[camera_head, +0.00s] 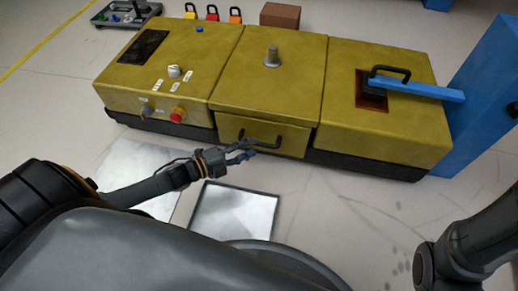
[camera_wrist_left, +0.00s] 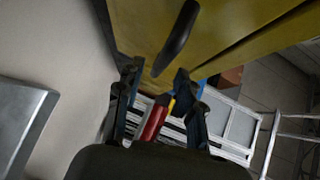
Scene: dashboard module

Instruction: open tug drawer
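The drawer (camera_head: 290,138) is the yellow-green front in the middle of the dashboard module. It looks shut or nearly so. Its black bar handle (camera_head: 270,145) is partly hidden behind my left gripper (camera_head: 245,151) in the head view. In the left wrist view the handle (camera_wrist_left: 177,38) hangs off the yellow face, just beyond the fingertips. My left gripper (camera_wrist_left: 156,78) is open there, with its two dark fingers apart and nothing held between them. Whether a finger touches the handle I cannot tell. My right arm shows at the lower right, but its gripper is out of view.
The module has a left panel with a red button (camera_head: 178,114) and a knob (camera_head: 174,71), and a right block with a blue lever (camera_head: 425,89). A blue panel (camera_head: 480,100) stands at the right. Grey plates (camera_head: 235,210) lie on the floor in front.

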